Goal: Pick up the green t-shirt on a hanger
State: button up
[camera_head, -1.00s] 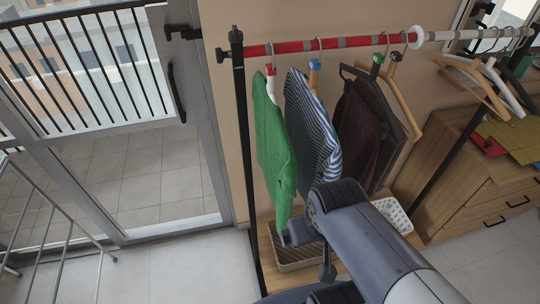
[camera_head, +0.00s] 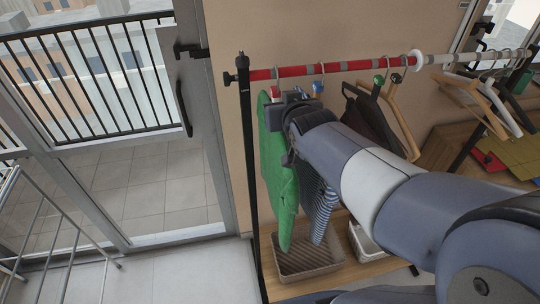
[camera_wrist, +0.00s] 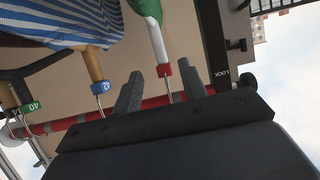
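The green t-shirt (camera_head: 280,175) hangs on the left end of the red part of the rail in the head view, side-on to me. In the wrist view, part of its green cloth (camera_wrist: 147,8) and its white hanger neck with a red collar (camera_wrist: 164,70) show at the top. My gripper (camera_wrist: 160,82) is open, its two dark fingers apart, with the hook below the red collar appearing between them. In the head view my arm covers the gripper's fingertips, beside the hanger top. Whether the fingers touch the hanger is not clear.
The striped shirt (camera_head: 322,210) hangs close to the right, with a blue collar (camera_wrist: 100,85). A dark garment (camera_head: 365,118) hangs beyond it. The red rail (camera_head: 350,66) runs above, with a black post (camera_head: 250,180) at left. A basket (camera_head: 300,262) sits below.

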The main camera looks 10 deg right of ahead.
aim_at(274, 100)
jog(key=b+x, duration=0.1)
jog(key=x, duration=0.2)
jog(key=shift+w+f, duration=0.2)
jog(key=shift+f, duration=0.05)
jog(key=b+x, duration=0.3)
jog(key=x, duration=0.1)
jog(key=shift+s+a+f, duration=0.1)
jog(key=shift+s+f, duration=0.05)
jog(key=shift+f, duration=0.05)
jog(key=shift+w+f, duration=0.15)
jog(key=shift+w, duration=0.45)
grip_shut()
